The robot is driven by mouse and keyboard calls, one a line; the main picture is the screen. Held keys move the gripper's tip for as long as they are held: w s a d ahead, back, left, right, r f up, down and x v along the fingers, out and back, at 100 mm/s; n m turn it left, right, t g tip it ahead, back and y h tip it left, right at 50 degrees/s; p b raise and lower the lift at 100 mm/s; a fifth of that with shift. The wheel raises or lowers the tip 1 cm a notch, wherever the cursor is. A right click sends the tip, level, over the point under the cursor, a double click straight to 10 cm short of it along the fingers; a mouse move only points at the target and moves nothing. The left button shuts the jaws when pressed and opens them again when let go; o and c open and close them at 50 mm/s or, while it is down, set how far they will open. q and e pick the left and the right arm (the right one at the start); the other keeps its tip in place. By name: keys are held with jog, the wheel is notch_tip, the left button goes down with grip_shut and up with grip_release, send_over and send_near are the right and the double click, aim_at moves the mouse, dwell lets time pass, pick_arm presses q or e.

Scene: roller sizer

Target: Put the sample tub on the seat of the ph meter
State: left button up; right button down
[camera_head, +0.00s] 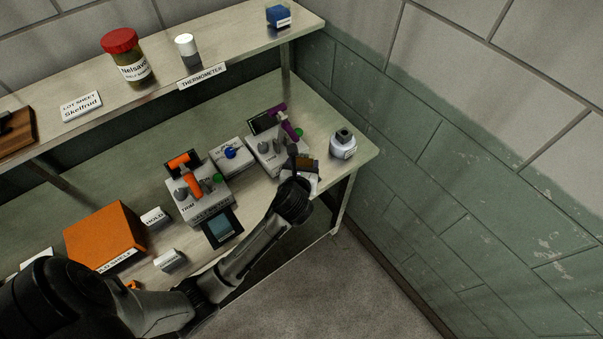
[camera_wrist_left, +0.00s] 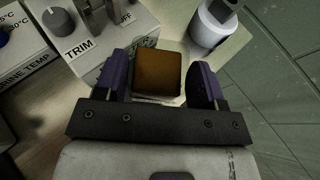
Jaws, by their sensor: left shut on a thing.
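The sample tub (camera_wrist_left: 158,70), square with a brown top, sits between the two dark purple fingers of my left gripper (camera_wrist_left: 160,80), which is shut on it. In the head view the left gripper (camera_head: 300,172) is at the front of the right-hand grey instrument (camera_head: 264,152), which has a purple handle. I take this instrument to be the ph meter, but its name label is hidden. It also shows in the left wrist view (camera_wrist_left: 100,40), with a knob marked TRIM. A pale surface lies under the tub; I cannot tell whether they touch. My right gripper is not in view.
A white round container (camera_head: 343,147) stands close to the right. A white brine temp box (camera_head: 231,155) and an orange-handled instrument (camera_head: 198,190) stand to the left. A shelf (camera_head: 225,60) with a red-lidded jar (camera_head: 130,60) runs above the bench. An orange box (camera_head: 103,235) is further left.

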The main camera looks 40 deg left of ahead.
pick_arm(q)
jog(key=shift+w+a+f, duration=0.1)
jog(key=shift+a+f, duration=0.1)
jog(key=shift+a, duration=0.1)
jog(key=shift+f+b, duration=0.7)
jog(key=shift+f, duration=1.3)
jog(key=o, duration=1.1)
jog(key=shift+f, duration=0.1)
jog(key=shift+c, duration=0.2)
